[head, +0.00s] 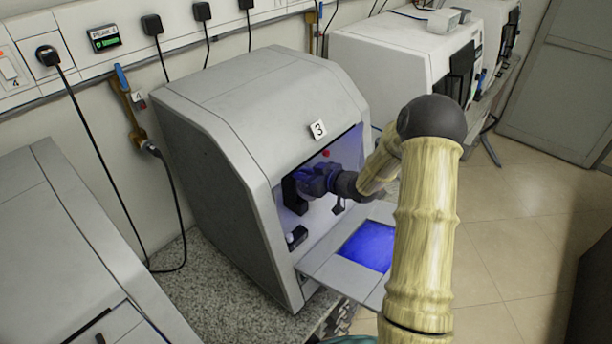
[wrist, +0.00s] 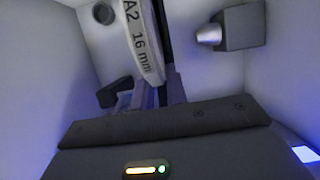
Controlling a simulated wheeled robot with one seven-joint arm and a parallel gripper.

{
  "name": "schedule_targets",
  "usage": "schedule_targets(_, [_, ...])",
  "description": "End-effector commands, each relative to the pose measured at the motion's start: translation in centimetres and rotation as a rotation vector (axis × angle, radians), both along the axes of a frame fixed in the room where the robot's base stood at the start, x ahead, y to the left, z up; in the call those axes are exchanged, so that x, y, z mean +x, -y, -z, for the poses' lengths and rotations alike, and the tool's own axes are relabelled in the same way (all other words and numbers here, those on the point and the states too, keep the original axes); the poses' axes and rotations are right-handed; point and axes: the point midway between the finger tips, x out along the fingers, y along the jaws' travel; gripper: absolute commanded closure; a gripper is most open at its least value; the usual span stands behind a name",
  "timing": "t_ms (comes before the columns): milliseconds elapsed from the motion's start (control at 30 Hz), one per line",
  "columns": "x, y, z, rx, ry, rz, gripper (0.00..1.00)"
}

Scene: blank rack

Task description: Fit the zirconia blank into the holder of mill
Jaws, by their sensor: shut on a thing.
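The zirconia blank (wrist: 140,42) shows in the wrist view as a white disc seen nearly edge-on, marked "A2 16 mm". My gripper (wrist: 160,92) is shut on its lower part, and the disc stands upright. A dark upright part (wrist: 162,35), perhaps the holder, is close to the blank's right side; I cannot tell whether they touch. In the head view my gripper (head: 303,182) is inside the open mill (head: 255,110) numbered 3, beside a black block (head: 292,196). The blank cannot be made out there.
The mill's door (head: 345,268) is folded down below the opening, with a blue-lit window. A dark block with a metal stub (wrist: 228,30) is on the chamber's right in the wrist view. Chamber walls are close around my gripper. Other machines stand on both sides.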

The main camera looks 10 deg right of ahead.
Motion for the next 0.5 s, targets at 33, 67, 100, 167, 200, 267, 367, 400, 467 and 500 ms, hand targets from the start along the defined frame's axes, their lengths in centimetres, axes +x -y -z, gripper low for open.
schedule_targets(33, [0.1, -0.1, 0.0, 0.001, 0.001, -0.001, 1.0])
schedule_targets(67, [0.1, -0.2, 0.0, 0.001, 0.001, -0.001, 0.84])
schedule_targets(100, [0.1, -0.1, 0.0, 0.001, 0.001, -0.001, 0.76])
schedule_targets(167, [0.1, -0.1, 0.0, 0.001, 0.001, -0.001, 0.64])
schedule_targets(200, [0.1, -0.1, 0.0, 0.001, 0.001, -0.001, 0.64])
schedule_targets(267, [0.1, -0.1, 0.1, 0.0, -0.002, -0.001, 0.64])
schedule_targets(367, [-0.1, 0.0, 0.1, -0.001, -0.002, 0.0, 0.64])
schedule_targets(400, [-0.2, 0.2, 0.0, -0.001, -0.002, 0.0, 0.64])
schedule_targets(467, [-0.6, 0.5, -0.1, -0.001, -0.001, 0.001, 0.64])
schedule_targets(500, [-0.9, 0.8, -0.2, -0.003, -0.002, 0.003, 0.65])
